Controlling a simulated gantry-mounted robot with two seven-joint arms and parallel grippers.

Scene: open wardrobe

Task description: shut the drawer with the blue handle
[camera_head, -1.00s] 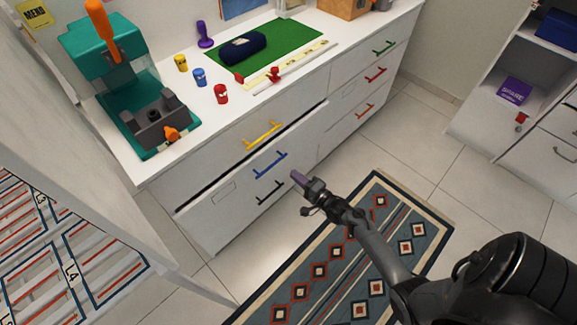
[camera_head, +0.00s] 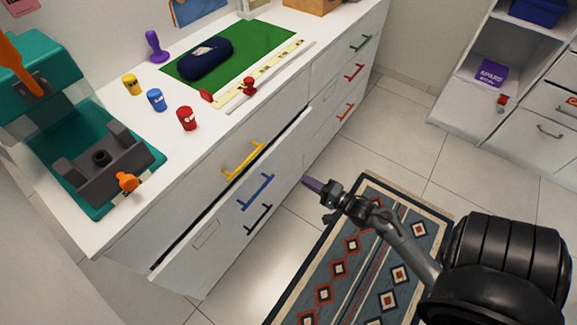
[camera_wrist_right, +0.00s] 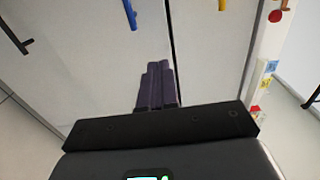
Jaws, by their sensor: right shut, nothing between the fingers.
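The drawer with the blue handle has a pale front (camera_head: 224,226) that stands out from the white cabinet, with a dark gap along its top edge. Its blue handle (camera_head: 256,190) sits below a yellow handle (camera_head: 243,160) and above a black one (camera_head: 258,219). My right gripper (camera_head: 310,184) is shut and empty, right of the blue handle in the head view. In the right wrist view its purple fingers (camera_wrist_right: 157,86) point toward the pale fronts, and the blue handle (camera_wrist_right: 130,14) shows at the top. Contact with the drawer cannot be told. My left gripper is not in view.
The countertop holds a teal machine (camera_head: 82,160), small coloured pots and a green mat (camera_head: 270,50). A patterned rug (camera_head: 348,262) lies on the tiled floor below my right arm. A shelf unit (camera_head: 462,108) stands at the right.

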